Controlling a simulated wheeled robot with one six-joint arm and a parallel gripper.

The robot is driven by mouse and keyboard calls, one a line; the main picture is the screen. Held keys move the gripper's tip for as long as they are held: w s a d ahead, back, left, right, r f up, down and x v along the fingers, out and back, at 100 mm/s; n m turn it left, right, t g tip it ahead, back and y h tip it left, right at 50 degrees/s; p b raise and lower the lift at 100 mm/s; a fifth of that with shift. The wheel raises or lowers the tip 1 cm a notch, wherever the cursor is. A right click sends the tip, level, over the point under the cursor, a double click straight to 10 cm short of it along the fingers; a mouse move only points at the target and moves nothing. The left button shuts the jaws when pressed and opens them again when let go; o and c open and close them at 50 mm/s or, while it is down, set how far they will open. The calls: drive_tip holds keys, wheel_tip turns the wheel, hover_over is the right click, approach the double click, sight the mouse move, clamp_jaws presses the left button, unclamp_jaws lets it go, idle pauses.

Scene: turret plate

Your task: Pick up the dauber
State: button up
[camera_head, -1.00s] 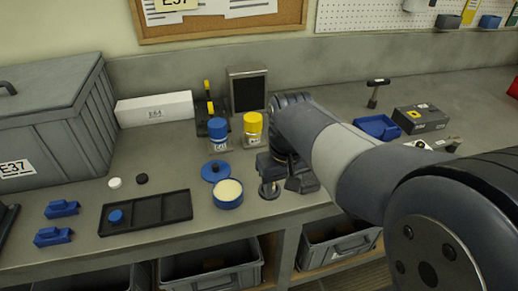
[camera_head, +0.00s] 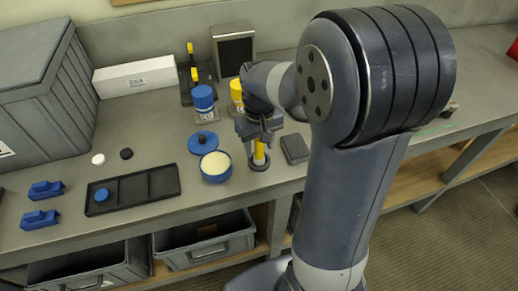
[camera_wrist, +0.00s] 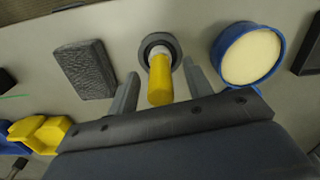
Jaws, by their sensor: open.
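The dauber (camera_wrist: 162,82) shows a yellow cylindrical handle standing up from a round dark holder (camera_wrist: 158,42) on the bench. In the head view the handle (camera_head: 259,152) shows just below my gripper (camera_head: 259,139), rising from the holder (camera_head: 259,164). My gripper is open. In the wrist view its two grey fingers (camera_wrist: 160,70) stand on either side of the handle, with a visible gap on each side. The dauber's lower end is hidden in the holder.
A blue round tin with a cream pad (camera_head: 216,166) stands close left of the holder. A dark textured block (camera_head: 295,149) lies to its right. Bottles with blue (camera_head: 203,98) and yellow (camera_head: 236,90) caps stand behind. A black tray (camera_head: 133,188) is further left.

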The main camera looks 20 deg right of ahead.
sight(259, 158)
drive_tip(key=shift+f, duration=1.15)
clamp_jaws()
